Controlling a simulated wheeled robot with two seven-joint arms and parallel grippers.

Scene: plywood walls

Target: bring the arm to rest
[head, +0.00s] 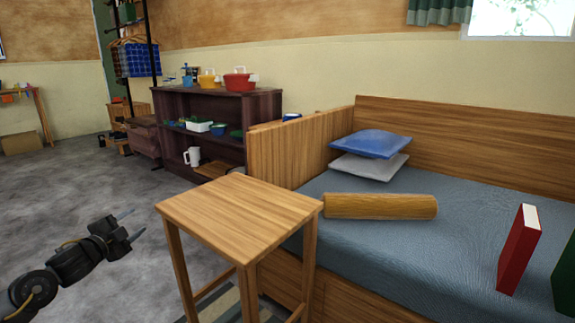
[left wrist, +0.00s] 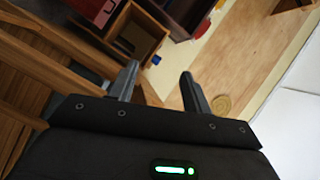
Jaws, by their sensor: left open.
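My left gripper (head: 131,225) is at the lower left of the head view, over the grey floor and to the left of the wooden stool. Its two fingers are apart, with nothing between them. The left wrist view also shows the open, empty fingers (left wrist: 158,92). My right gripper is in neither view.
A square wooden stool (head: 240,207) stands close to the right of my left gripper. Behind it is a bed (head: 365,247) with pillows, a bolster (head: 380,206) and a red book (head: 518,250). A dark shelf (head: 215,113) stands farther back. Grey floor (head: 75,190) at the left is clear.

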